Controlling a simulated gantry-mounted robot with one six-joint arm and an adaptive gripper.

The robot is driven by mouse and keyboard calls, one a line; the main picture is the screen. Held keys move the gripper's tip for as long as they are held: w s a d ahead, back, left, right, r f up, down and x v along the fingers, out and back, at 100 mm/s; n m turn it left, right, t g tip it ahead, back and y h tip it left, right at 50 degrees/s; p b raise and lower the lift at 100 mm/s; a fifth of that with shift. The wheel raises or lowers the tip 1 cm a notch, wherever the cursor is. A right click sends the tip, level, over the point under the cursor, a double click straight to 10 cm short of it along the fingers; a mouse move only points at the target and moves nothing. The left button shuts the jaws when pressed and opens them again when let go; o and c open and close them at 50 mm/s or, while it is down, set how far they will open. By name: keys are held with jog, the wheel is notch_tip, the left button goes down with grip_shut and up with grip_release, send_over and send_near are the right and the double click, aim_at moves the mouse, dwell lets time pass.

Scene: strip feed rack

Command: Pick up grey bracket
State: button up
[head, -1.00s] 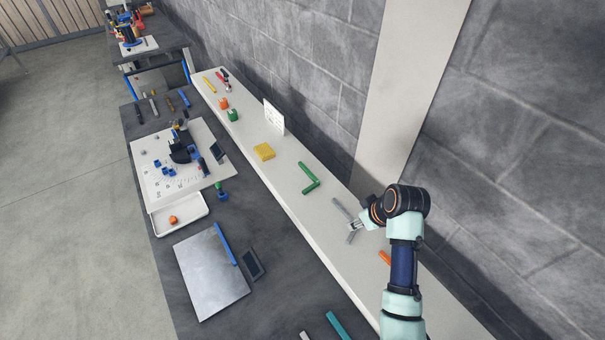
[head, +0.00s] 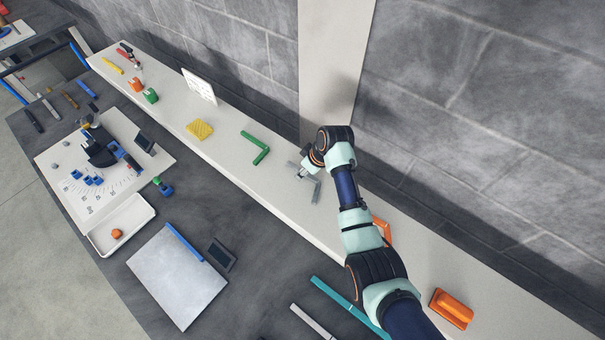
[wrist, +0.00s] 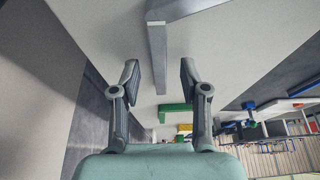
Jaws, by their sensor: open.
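The grey bracket (head: 317,190) is L-shaped and lies on the white shelf, right of a green L-shaped bracket (head: 262,156). In the wrist view my gripper (wrist: 160,78) is open and empty, with a finger on either side of the leg's line. I cannot tell the exact gap to the bracket.
On the shelf (head: 225,150) stand a yellow block (head: 199,129), a white card (head: 199,86) and an orange piece (head: 452,308). Another orange piece (head: 383,231) is partly behind my arm. The block wall (head: 450,120) runs close behind the shelf. The dark bench (head: 265,290) is in front.

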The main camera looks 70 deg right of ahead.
jog(key=shift+f, duration=0.1)
jog(key=shift+c, duration=0.4)
grip_shut()
jog(key=shift+w, duration=0.1)
